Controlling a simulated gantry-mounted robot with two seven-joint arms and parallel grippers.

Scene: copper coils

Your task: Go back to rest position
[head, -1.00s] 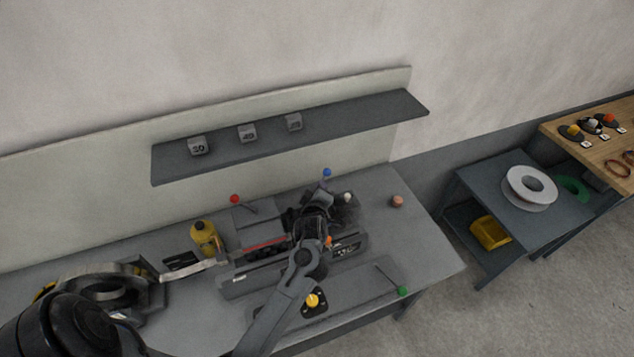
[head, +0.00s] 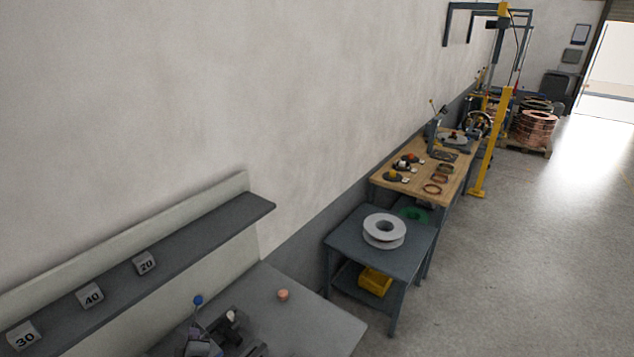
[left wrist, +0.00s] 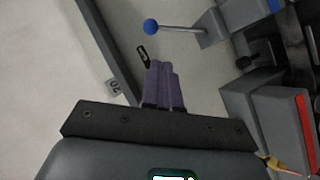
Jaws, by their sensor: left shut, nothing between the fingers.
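My left gripper (left wrist: 163,68) shows in the left wrist view, its purple-grey fingers together with nothing between them. Its fingertips point toward the bench beside a blue-knobbed lever (left wrist: 150,26), apart from it in the picture. A grey machine with a red strip (left wrist: 305,130) lies to the right of the fingers. In the head view, the blue knob (head: 197,300) and part of the machine (head: 235,335) show at the bottom edge. My right gripper is in neither view.
A wall shelf (head: 180,255) holds blocks marked 30 (head: 24,338), 40 (head: 90,296) and 20 (head: 146,263). A low grey table (head: 345,238) carries a white spool (head: 384,230). A wooden table (head: 455,185) stands behind it. The floor (head: 520,270) at right is clear.

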